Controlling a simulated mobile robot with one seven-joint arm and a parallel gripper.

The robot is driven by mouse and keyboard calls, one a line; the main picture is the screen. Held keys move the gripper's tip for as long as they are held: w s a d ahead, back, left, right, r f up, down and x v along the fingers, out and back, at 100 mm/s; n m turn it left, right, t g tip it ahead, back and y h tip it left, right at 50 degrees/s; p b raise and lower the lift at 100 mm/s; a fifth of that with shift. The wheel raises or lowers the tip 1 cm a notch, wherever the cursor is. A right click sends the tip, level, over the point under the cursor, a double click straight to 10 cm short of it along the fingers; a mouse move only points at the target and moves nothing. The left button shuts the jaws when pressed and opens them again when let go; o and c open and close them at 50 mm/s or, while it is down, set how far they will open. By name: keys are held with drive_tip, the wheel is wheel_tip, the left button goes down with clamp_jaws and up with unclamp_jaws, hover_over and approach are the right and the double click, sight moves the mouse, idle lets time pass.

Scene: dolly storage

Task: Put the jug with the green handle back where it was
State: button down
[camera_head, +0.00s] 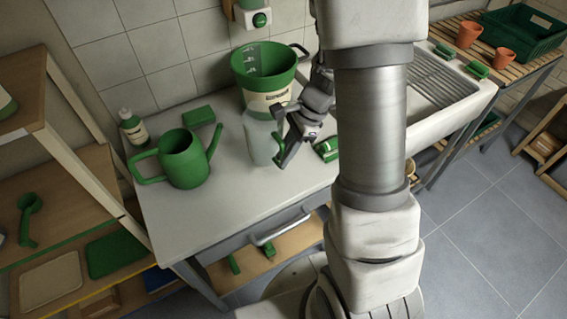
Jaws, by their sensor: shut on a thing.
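The jug (259,141), pale and see-through with a green handle, is upright over the middle of the counter in the head view. My gripper (281,138) is at the jug's right side, shut on its green handle, and hides part of it. The jug's base is at or just above the counter top; I cannot tell whether it touches. The counter (223,216) is pale grey and bare in front of the jug.
A green bucket (264,66) with a label stands close behind the jug. A green watering can (184,160) is to the left, with a bottle (133,127) and a green block (198,115) behind it. Another green item (327,150) lies right of my gripper, before the sink (443,108).

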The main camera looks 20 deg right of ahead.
drive_tip(key=shift+w+a+f, duration=0.1)
drive_tip(key=shift+w+f, duration=0.05)
drive_tip(key=shift+f, duration=1.95)
drive_tip(key=shift+b, duration=0.3)
drive_tip(key=shift+f, duration=0.2)
drive_tip(key=c, duration=0.8)
unclamp_jaws()
drive_tip(key=shift+c, duration=0.2)
drive_tip(key=shift+r, duration=0.1)
drive_tip(key=p+v, duration=0.2)
drive_tip(key=v, duration=1)
drive_tip(key=s+a+r+n+t+h, duration=0.2)
drive_tip(key=s+a+r+n, duration=0.1)
drive_tip(key=s+r+n, duration=0.4)
drive_tip(key=s+a+r+n+t+h, duration=0.2)
drive_tip(key=s+a+r+n+t, duration=0.1)
drive_tip(key=s+r+n, duration=0.4)
wheel_tip(320, 180, up, 3)
drive_tip(key=n, duration=0.3)
drive_tip(key=shift+a+n+h, duration=0.3)
drive_tip(key=shift+a+n, duration=0.1)
